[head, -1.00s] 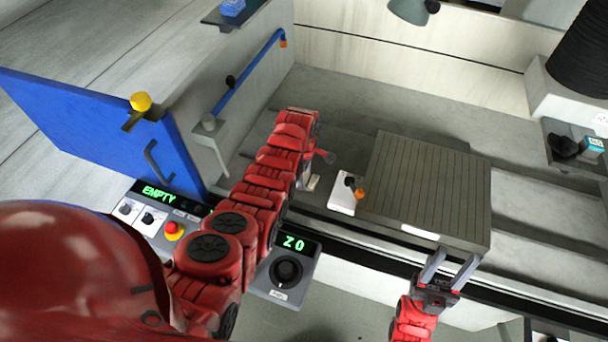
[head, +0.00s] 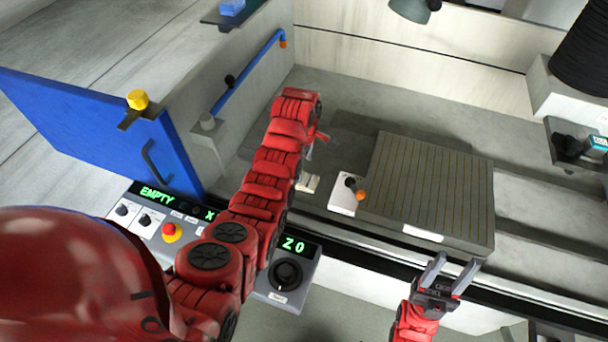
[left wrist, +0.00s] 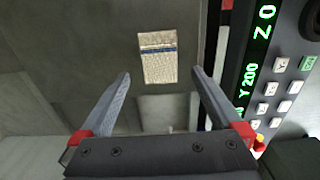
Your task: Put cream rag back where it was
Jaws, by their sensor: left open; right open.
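The cream rag (left wrist: 158,55) shows in the left wrist view as a small folded cloth with a blue stripe, lying flat on a grey surface. In the head view a pale patch beside my left arm (head: 308,183) looks like the same rag, partly covered by the arm. My left gripper (left wrist: 161,74) is open and empty, its fingers pointing toward the rag, which appears between and beyond the tips, apart from them. In the head view the left fingers are mostly hidden by the wrist. My right gripper (head: 458,261) is open and empty by the slotted table's front edge.
A grey slotted table (head: 430,180) stands right of the rag, with a white block (head: 344,204) at its left side. A control panel (head: 290,270) lies in front. A blue door (head: 95,130) stands open at left, and a blue pipe (head: 250,72) runs behind.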

